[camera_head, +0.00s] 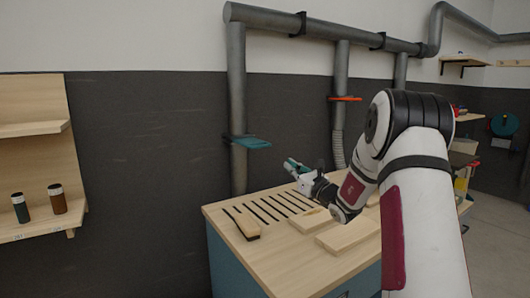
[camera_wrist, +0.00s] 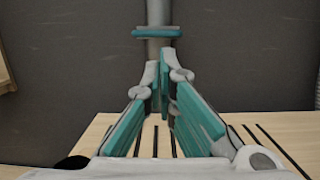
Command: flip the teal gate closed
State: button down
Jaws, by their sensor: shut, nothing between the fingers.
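The teal gate (camera_head: 250,142) is a flat plate set across the left vertical grey pipe, sticking out to the pipe's right in the head view. In the wrist view the gate (camera_wrist: 157,32) spans the pipe just beyond my fingertips. My gripper (camera_head: 290,163) has teal finger pads and is to the right of the gate and a little lower, above the workbench. In the wrist view my gripper (camera_wrist: 165,62) has its fingertips together with nothing between them. It looks apart from the gate.
The slotted wooden workbench (camera_head: 292,255) lies below my gripper, with a wooden-backed brush (camera_head: 246,224) and boards (camera_head: 347,235) on it. An orange gate (camera_head: 345,98) is on the middle pipe. A shelf (camera_head: 40,229) with two jars stands at the left.

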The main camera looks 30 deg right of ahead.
jog(key=shift+w, duration=0.1)
jog(key=w+r, duration=0.2)
jog(key=w, duration=1.1)
jog(key=shift+w+a+r, duration=0.15)
jog(key=shift+w+r, duration=0.1)
jog(key=shift+r, duration=0.1)
jog(key=shift+w, duration=0.1)
